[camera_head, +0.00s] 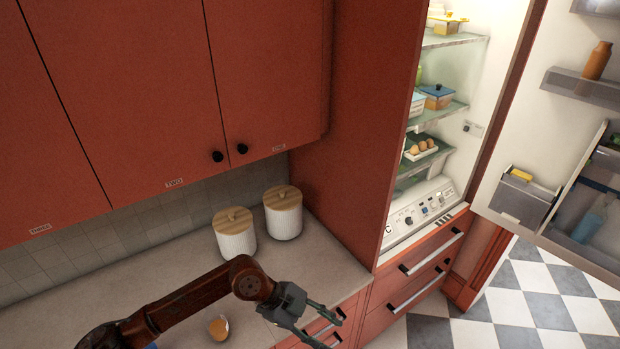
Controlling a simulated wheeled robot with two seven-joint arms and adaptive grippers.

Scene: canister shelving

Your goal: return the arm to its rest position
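Two white ribbed canisters with wooden lids stand upright side by side on the counter near the back wall, the left one (236,242) and the right one (284,219). My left arm comes in from the lower left, in front of the canisters. My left gripper (331,331) is past the counter's front edge, in front of the drawers. Its two fingers are spread apart with nothing between them. It is apart from both canisters. My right gripper is not in view.
The counter (160,281) holds a small brown and white object (219,328) close to my arm. Red wall cabinets (130,80) hang above. At right, a fridge stands open with stocked shelves (448,109), its door (520,165) swung out over the checkered floor (535,306).

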